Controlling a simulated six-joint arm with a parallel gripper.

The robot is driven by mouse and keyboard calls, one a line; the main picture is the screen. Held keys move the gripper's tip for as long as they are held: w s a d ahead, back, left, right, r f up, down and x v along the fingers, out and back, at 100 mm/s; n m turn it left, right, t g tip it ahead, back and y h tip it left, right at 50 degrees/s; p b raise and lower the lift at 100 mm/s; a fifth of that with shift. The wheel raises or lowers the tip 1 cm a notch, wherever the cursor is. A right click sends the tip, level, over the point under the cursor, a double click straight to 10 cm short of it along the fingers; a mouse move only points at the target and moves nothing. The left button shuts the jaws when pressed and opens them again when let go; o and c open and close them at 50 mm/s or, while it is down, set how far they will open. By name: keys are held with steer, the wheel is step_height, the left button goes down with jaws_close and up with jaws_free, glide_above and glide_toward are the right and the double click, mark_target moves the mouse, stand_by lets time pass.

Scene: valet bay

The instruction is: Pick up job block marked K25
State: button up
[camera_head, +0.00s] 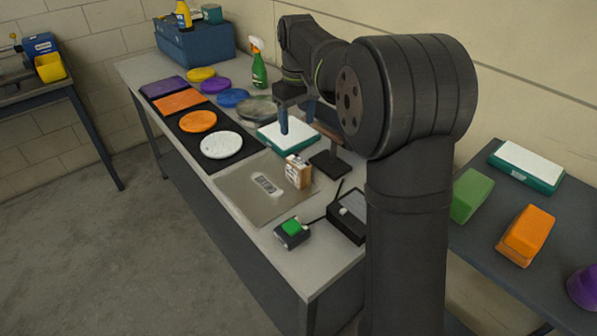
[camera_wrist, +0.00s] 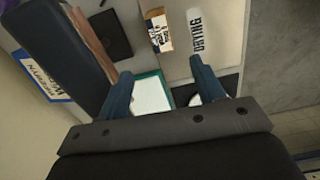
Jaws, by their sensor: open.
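A light wooden block (camera_head: 298,172) with a white label stands on the grey mat (camera_head: 240,198) on the main bench. The block (camera_wrist: 158,34) also shows in the wrist view, beyond my fingertips, with dark printing on its label too small to read as K25. My gripper (camera_head: 297,118) is open and empty above the white pad in a teal tray (camera_head: 285,149), behind the block and apart from it. In the wrist view my two blue fingers (camera_wrist: 161,72) are spread, with the white pad below them.
A dark stand (camera_head: 330,163) is beside the block. A green-button box (camera_head: 292,232) and a black box (camera_head: 347,217) are nearer the front. The mat reads "DRYING" in the wrist view (camera_wrist: 198,32).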

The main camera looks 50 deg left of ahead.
mark_target(297, 161)
step_height(297, 161, down, 12)
steer(key=shift+r, duration=0.15)
steer(key=shift+d+f, duration=0.15)
steer(key=shift+f, duration=2.65)
steer(key=c, duration=1)
steer(key=shift+c, duration=0.6)
steer(key=shift+r, duration=0.15)
